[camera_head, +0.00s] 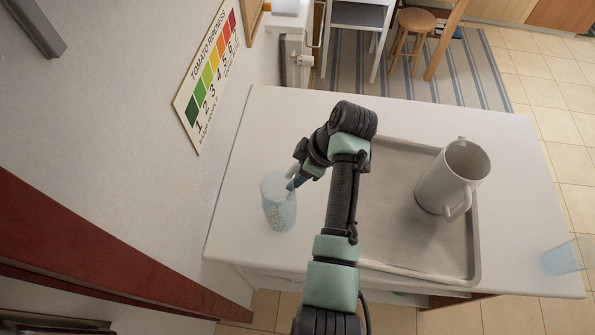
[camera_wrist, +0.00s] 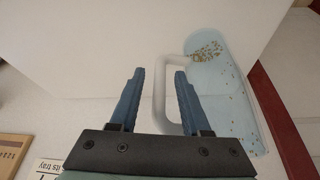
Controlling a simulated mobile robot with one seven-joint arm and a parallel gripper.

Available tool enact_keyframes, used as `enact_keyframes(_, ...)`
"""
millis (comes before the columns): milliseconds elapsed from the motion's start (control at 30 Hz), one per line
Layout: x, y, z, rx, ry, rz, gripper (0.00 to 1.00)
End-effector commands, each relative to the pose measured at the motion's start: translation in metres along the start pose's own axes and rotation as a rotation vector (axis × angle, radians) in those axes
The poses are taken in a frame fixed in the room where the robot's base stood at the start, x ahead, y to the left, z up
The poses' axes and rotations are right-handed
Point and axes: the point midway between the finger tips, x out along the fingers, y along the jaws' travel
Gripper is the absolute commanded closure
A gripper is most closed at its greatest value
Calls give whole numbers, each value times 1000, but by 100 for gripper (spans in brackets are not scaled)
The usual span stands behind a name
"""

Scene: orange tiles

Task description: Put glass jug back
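The glass jug (camera_head: 279,214) is pale blue and see-through and stands upright on the left part of the white counter, near the wall. In the wrist view the jug (camera_wrist: 232,95) is at the right, with small yellow-brown specks showing on or through it. Its pale handle (camera_wrist: 160,95) points toward my gripper. My gripper (camera_wrist: 160,75) is open, with its two dark blue fingers on either side of the handle's outer bar. The right finger overlaps the handle's opening. I cannot tell whether either finger touches it. In the head view my gripper (camera_head: 295,182) is beside the jug's right side.
A grey tray (camera_head: 400,245) lies on the counter (camera_head: 260,130), partly behind my arm. A tall pale two-handled pot (camera_head: 445,182) stands on its right side. A light blue glass-like vessel (camera_head: 562,259) is at the counter's right edge. A tomato ripeness chart (camera_head: 210,75) is on the wall.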

Motion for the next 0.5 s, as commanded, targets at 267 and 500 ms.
enact_keyframes(267,-4,0,-1,0,0,1,53)
enact_keyframes(500,-41,2,0,1,2,7,53)
